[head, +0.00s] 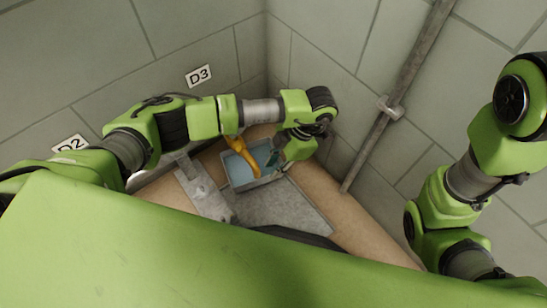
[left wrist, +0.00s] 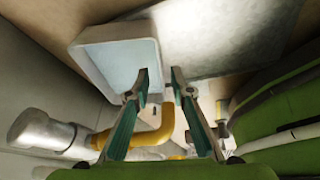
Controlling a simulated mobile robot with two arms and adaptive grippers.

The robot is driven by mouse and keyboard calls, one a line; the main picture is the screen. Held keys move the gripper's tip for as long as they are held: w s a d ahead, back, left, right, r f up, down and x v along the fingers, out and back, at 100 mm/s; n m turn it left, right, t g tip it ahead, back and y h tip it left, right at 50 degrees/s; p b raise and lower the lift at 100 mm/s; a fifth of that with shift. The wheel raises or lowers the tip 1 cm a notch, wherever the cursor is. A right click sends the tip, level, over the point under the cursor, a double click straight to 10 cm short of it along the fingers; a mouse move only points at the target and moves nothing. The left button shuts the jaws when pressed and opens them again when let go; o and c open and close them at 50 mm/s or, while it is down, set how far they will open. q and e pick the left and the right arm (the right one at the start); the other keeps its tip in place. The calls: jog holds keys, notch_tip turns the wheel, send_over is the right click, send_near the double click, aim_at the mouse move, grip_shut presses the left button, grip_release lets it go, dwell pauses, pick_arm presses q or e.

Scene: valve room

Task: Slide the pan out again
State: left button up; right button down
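The pan is a shallow grey-white tray with a pale blue inside, on the floor near the corner in the head view (head: 240,184). It also shows in the left wrist view (left wrist: 105,35). My left gripper (head: 272,164) is at the pan's right side. In the left wrist view its two teal fingers (left wrist: 160,80) are spread apart, one tip over the pan's inside and the other just past its near right edge. I cannot tell whether either finger touches the rim. My right gripper is out of view; only its arm shows at the right.
A yellow bent pipe (head: 237,147) comes down over the pan. A grey metal fixture (head: 203,190) stands left of it. A grey slab (head: 285,207) lies in front on the brown floor. A wall pipe (head: 400,85) runs down the right wall. A D3 sign (head: 199,76) hangs behind.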

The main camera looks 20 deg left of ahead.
aim_at(265, 183)
pick_arm(q)
jog(key=shift+w+n, duration=0.1)
jog(key=shift+n, duration=0.2)
jog(key=b+x, duration=0.5)
jog(key=x, duration=0.2)
jog(key=shift+s+f, duration=0.2)
grip_shut()
